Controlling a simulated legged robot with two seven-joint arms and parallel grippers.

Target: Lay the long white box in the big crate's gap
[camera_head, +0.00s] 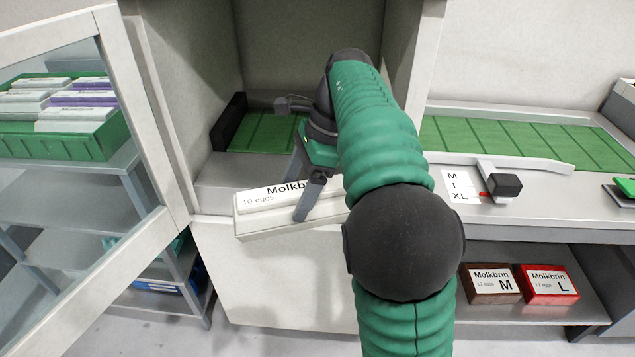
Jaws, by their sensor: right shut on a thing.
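The long white box (262,222), labelled "Molkbrin 10 eggs", hangs in front of the pale cabinet's ledge, slightly tilted, its left end toward me. My right gripper (308,200) is shut on it, with one dark finger across its front face. My green arm hides the box's right end. The big green crate (60,146) stands at the left on a shelf rack, behind the glass panel. It holds several white boxes and some purple-edged ones. Whether a gap lies among them is hard to tell from here. My left gripper is not in view.
A framed glass door (160,228) stands between the box and the crate's rack. A green conveyor (500,140) runs at the right, with a size lever (503,186) before it. Brown (490,284) and red (548,285) cartons sit on the lower right shelf.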

